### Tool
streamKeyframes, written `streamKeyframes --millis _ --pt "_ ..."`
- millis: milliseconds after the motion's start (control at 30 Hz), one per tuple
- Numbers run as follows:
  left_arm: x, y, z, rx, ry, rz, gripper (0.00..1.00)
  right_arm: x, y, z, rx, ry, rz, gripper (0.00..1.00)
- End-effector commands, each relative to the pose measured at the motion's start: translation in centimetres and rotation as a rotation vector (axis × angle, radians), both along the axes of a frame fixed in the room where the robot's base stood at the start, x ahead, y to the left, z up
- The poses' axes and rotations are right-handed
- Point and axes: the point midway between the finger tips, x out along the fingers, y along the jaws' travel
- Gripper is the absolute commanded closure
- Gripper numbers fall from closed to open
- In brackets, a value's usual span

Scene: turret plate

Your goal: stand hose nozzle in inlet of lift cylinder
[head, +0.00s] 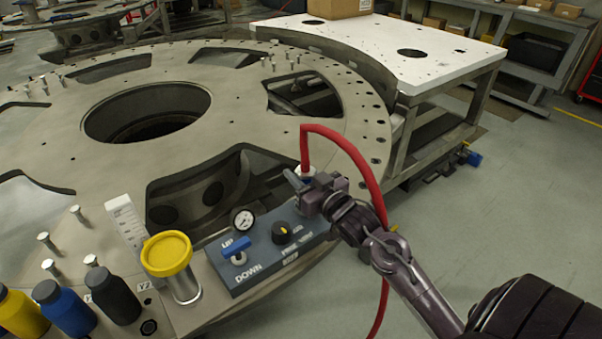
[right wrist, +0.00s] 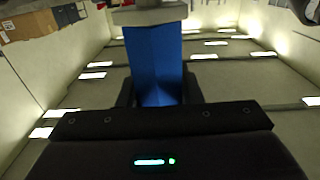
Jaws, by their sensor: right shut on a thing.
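My right gripper (head: 306,187) is over the right end of the blue-grey control box. The red hose (head: 340,140) rises from the nozzle, arches over and hangs down behind my arm. In the right wrist view a blue body with a grey collar (right wrist: 155,55) stands between the dark jaws. The nozzle's tip is hidden. A short steel cylinder with a yellow top (head: 168,254) stands left of the box; I cannot tell whether it is the lift cylinder. No inlet is clearly visible. My left gripper is not in view.
The control box (head: 262,268) has a blue UP/DOWN lever, a black knob and a gauge (head: 243,221). Yellow, blue and black bottles (head: 64,307) stand at the lower left. Upright bolts dot the large round plate (head: 255,120), which has wide openings.

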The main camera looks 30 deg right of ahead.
Motion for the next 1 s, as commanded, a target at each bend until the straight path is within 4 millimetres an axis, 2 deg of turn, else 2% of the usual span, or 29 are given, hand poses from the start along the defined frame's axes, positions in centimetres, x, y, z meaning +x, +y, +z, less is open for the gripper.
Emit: streamKeyframes --millis 833,867,1000 --pt "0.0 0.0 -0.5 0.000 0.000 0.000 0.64 0.0 0.0 -1.0 0.000 0.002 0.000 0.98" --pt "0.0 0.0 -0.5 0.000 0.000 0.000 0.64 0.0 0.0 -1.1 0.000 0.002 0.000 0.67" --pt "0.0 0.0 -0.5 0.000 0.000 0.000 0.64 0.0 0.0 -1.1 0.000 0.002 0.000 0.48"
